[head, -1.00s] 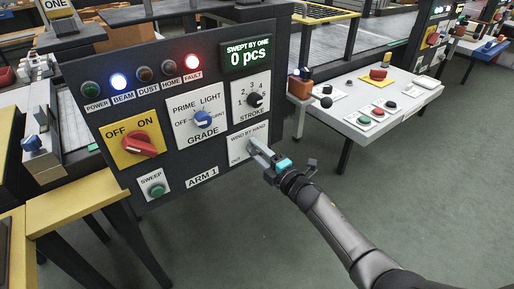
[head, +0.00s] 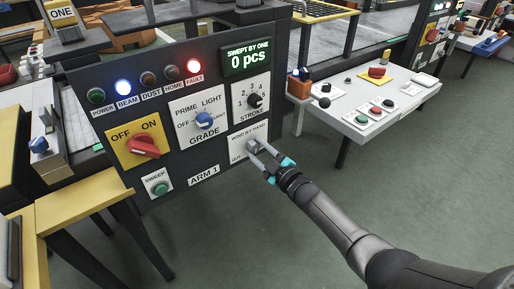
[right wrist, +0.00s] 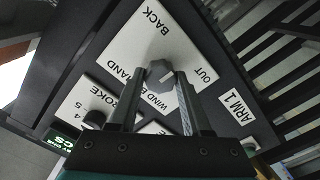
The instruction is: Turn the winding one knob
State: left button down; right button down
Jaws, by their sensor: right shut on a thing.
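The winding knob (right wrist: 159,71) is small and grey, on a white plate (right wrist: 130,48) marked WIND BY HAND, OUT and BACK. In the head view the knob (head: 252,146) is at the lower right of the dark ARM 1 panel, partly covered by my fingers. My right gripper (head: 255,149) reaches it from the lower right, and its two fingers are shut on the knob, one on each side. In the right wrist view the knob shows between the fingertips. My left gripper is not in view.
The panel also holds a STROKE dial (head: 255,100), a blue GRADE knob (head: 204,120), a red OFF/ON switch (head: 143,147) and a green SWEEP button (head: 160,188). The display (head: 247,57) reads 0 pcs. A grey control desk (head: 418,97) stands to the right. Floor below is clear.

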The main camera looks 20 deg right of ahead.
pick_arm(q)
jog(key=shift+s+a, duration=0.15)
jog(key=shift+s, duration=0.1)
pick_arm(e)
jog(key=shift+m, duration=0.6)
jog(key=shift+c, duration=1.8)
grip_release()
jog(key=shift+s, duration=0.2)
jog(key=shift+p+v, duration=0.75)
jog(key=shift+v, duration=0.4)
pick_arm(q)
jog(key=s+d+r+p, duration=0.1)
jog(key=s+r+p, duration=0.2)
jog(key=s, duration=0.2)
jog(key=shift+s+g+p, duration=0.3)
pick_arm(e)
jog(key=v, duration=1.2)
jog(key=shift+s+d, duration=0.15)
jog(key=shift+s, duration=0.15)
